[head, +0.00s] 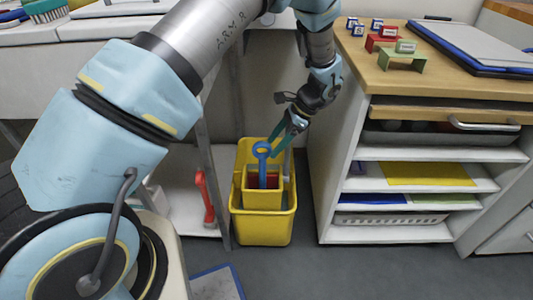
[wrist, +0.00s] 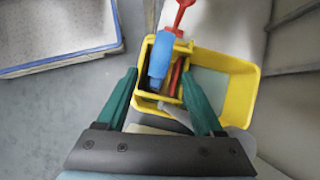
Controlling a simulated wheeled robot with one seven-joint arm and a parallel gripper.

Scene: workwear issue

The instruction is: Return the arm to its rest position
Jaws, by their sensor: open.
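My gripper (head: 280,146) hangs over the yellow bucket (head: 262,228) on the floor, its teal fingers pointing down. A blue tool with a ring handle (head: 262,150) stands in the bucket's small inner compartment, close to the fingertips. In the wrist view my gripper (wrist: 160,74) is open, with the fingers well apart and nothing gripped. The blue handle (wrist: 160,58) shows between and beyond the fingertips, in the yellow bucket (wrist: 240,98). My arm reaches from the left of the head view across the top and down to the bucket.
A shelf unit (head: 412,235) with a wooden top (head: 385,78) stands close on the right, bearing small blocks and a clipboard. A white table (head: 110,30) is on the left. A red tool (head: 205,198) stands left of the bucket.

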